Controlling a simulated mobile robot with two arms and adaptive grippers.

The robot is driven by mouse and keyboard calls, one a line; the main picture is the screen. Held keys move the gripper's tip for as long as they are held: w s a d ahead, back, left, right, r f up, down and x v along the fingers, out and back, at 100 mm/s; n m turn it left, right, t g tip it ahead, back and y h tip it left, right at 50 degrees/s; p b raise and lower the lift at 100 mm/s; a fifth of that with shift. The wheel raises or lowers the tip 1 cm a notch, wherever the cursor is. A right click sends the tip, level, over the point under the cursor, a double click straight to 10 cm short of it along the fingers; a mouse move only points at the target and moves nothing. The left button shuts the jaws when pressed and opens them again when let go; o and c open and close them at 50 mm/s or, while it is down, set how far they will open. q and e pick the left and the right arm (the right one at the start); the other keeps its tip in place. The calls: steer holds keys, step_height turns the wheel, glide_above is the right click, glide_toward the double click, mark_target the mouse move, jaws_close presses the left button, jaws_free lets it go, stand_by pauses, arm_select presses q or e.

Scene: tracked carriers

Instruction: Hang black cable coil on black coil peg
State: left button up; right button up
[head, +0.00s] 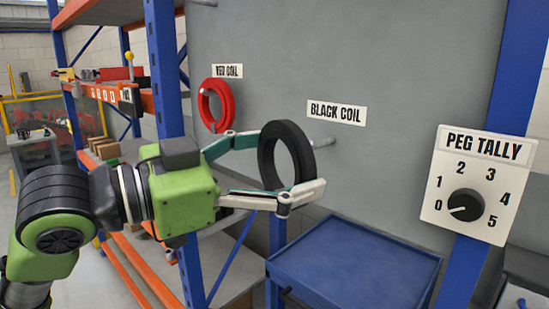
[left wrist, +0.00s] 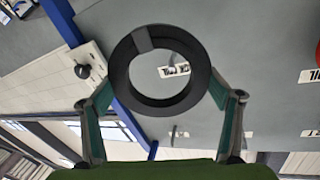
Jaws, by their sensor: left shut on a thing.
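The black cable coil (head: 267,157) is an upright black ring in the grip of my left gripper (head: 278,166), whose two fingers press it from opposite sides. In the left wrist view the coil (left wrist: 121,75) is seen face on between the fingers, with a label showing through its hole. The black coil peg (head: 322,142) is a short grey rod on the grey panel, under the "BLACK COIL" label (head: 336,113). The coil is just left of the peg in the head view, and its far rim appears to overlap the peg's near end. I cannot tell whether the peg is through it.
A red coil (head: 228,102) hangs on the panel at left under its own label. A blue cart (head: 352,262) stands below the panel. A "PEG TALLY" dial (head: 466,206) on a blue post points near 0. Orange shelving (head: 135,262) is behind my left arm.

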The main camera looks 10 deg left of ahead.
arm_select(q)
steer(key=shift+w+d+f+b, duration=0.1)
steer(key=shift+w+d, duration=0.65)
steer(key=shift+w, duration=0.3)
steer(key=shift+w+d+f+b, duration=0.1)
steer(key=shift+w+d, duration=0.65)
steer(key=shift+w, duration=0.25)
steer(key=shift+w+d+f+b, duration=0.1)
steer(key=shift+w+d, duration=0.65)
steer(key=shift+w, duration=0.3)
steer(key=shift+w+d+f+p, duration=0.3)
steer(key=shift+w+d+f, duration=0.1)
steer(key=shift+w, duration=0.15)
steer(key=o, duration=1.3)
steer(key=shift+f, duration=0.1)
